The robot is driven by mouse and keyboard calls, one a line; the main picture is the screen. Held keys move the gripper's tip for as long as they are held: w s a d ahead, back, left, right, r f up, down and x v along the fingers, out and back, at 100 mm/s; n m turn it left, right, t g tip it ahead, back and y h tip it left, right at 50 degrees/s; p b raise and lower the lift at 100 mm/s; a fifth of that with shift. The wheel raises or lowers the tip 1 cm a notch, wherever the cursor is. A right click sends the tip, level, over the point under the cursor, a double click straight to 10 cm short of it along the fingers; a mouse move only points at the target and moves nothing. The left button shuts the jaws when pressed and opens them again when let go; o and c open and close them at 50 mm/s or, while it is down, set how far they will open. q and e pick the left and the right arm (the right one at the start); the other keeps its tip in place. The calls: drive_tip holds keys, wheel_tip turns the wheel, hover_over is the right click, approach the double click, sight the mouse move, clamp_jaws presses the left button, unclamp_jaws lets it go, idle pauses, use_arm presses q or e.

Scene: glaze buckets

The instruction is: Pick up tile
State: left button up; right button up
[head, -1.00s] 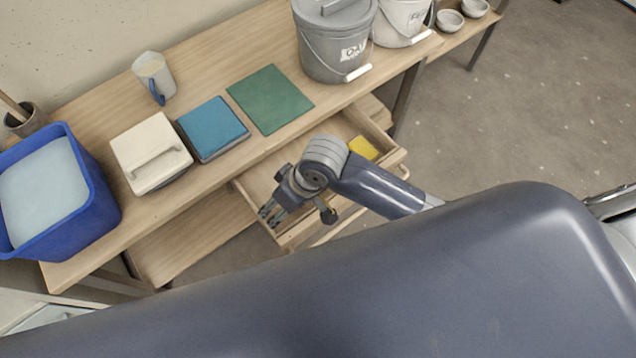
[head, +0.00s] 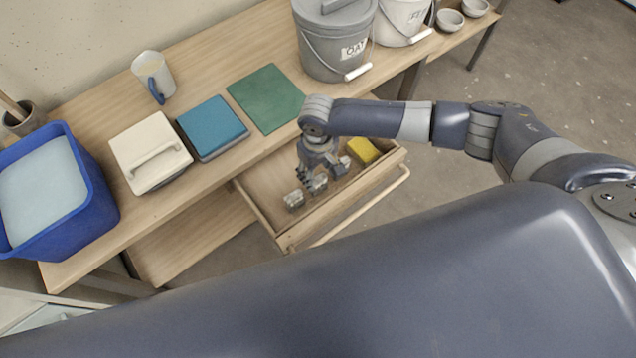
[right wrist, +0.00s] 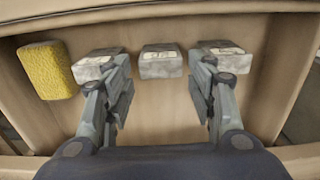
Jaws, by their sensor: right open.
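Several small grey mottled blocks that look like tiles lie in a row in the open drawer. In the right wrist view the middle tile (right wrist: 160,65) shows between my fingers, with a pale marked top; the left tile (right wrist: 97,64) and right tile (right wrist: 226,57) are partly behind the fingers. In the head view, tiles show near the drawer's front: one (head: 294,200) and another (head: 318,184). My right gripper (head: 309,173) points down into the drawer, open and empty; its spread fingers also show in the right wrist view (right wrist: 162,78). My left gripper is out of view.
The wooden drawer (head: 265,187) has low walls and a yellow sponge (head: 363,150) at its right end.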

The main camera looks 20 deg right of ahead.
sight(318, 179)
drive_tip(key=shift+s+f, duration=0.1)
drive_tip(key=shift+f, duration=3)
drive_tip(key=shift+c, duration=0.6)
drive_tip(key=c, duration=0.8)
